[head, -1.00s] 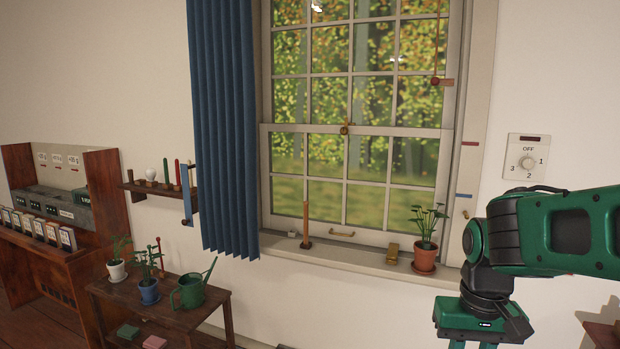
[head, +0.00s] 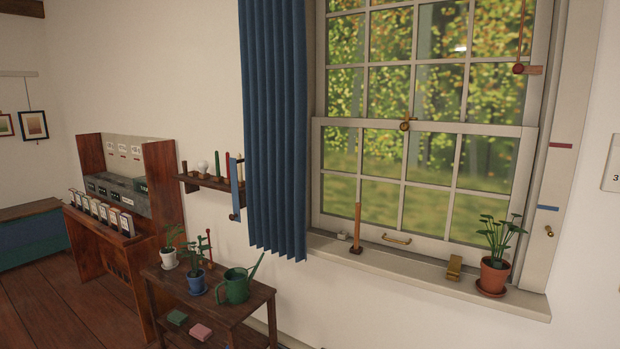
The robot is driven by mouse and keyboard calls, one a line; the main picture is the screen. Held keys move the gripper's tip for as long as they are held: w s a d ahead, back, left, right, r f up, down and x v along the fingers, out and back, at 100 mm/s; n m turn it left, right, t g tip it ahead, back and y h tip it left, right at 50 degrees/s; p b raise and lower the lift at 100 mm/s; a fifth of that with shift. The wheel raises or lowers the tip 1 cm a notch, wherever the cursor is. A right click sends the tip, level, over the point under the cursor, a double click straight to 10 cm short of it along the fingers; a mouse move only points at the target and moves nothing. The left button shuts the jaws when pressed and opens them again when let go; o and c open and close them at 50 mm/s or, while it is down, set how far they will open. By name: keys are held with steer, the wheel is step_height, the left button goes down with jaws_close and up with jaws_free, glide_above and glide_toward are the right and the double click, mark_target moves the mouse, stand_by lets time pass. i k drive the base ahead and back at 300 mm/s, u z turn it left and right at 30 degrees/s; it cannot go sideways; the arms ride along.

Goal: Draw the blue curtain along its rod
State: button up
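The blue curtain (head: 275,125) hangs in vertical folds, gathered at the left side of the sash window (head: 420,150). Its hem hangs just below the level of the window sill (head: 425,275). Its top edge and the rod are out of the picture, above. Most of the window glass is uncovered. My gripper is not in view, and no part of my arm shows.
A small plant table (head: 225,310) with potted plants and a green watering can (head: 236,286) stands left of the curtain. A small wall shelf (head: 208,182) is just left of it. The sill holds a potted plant (head: 495,276) and a wooden stick (head: 357,228).

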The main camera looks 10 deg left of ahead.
mark_target(273, 33)
steer(key=z, duration=0.05)
steer(key=i, duration=1)
steer(key=u, duration=0.05)
